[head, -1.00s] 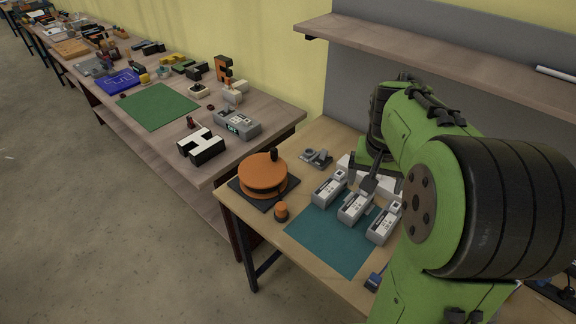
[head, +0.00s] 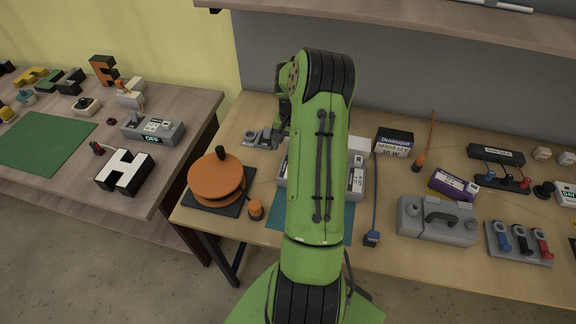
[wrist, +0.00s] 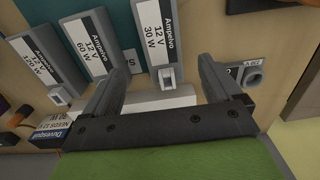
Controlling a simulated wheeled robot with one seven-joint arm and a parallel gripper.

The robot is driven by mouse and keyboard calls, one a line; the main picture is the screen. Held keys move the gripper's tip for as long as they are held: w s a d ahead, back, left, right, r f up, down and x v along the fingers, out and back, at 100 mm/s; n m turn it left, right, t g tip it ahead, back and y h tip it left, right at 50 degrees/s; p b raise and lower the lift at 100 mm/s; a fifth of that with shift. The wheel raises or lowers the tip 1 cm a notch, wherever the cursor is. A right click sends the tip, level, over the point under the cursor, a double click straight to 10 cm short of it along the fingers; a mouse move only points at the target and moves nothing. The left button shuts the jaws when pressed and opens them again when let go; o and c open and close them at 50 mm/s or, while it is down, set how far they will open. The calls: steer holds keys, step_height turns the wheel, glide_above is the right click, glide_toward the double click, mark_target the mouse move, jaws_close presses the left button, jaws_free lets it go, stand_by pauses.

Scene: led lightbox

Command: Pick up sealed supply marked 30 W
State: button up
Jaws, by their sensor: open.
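In the wrist view, a grey supply with a white label reading "Ampelvo 12 V 30 W" (wrist: 157,30) lies on the bench. A like supply marked 60 W (wrist: 88,48) lies left of it, and a third supply (wrist: 38,62) lies further left, its wattage unclear. My gripper (wrist: 161,72) is open and empty. Its fingertips appear on either side of the near end of the 30 W supply; I cannot tell their height above it. In the head view my arm hides the gripper and the middle supply. Part of the leftmost supply (head: 282,178) shows.
A white block (wrist: 150,105) lies between my fingers, near the palm. A dark box marked "Duvesque needs 12 V 30 W" (head: 394,143) stands right of my arm. An orange disc stand (head: 215,178) stands left. A shelf (head: 400,22) runs above the bench's back.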

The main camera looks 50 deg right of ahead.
steer(key=f, duration=0.9)
steer(key=shift+w+d+f+p, duration=0.15)
steer(key=shift+w+d+p, duration=0.05)
steer(key=shift+w+p, duration=0.15)
steer(key=shift+s, duration=0.1)
steer(key=shift+c, duration=1)
steer(key=c, duration=1.2)
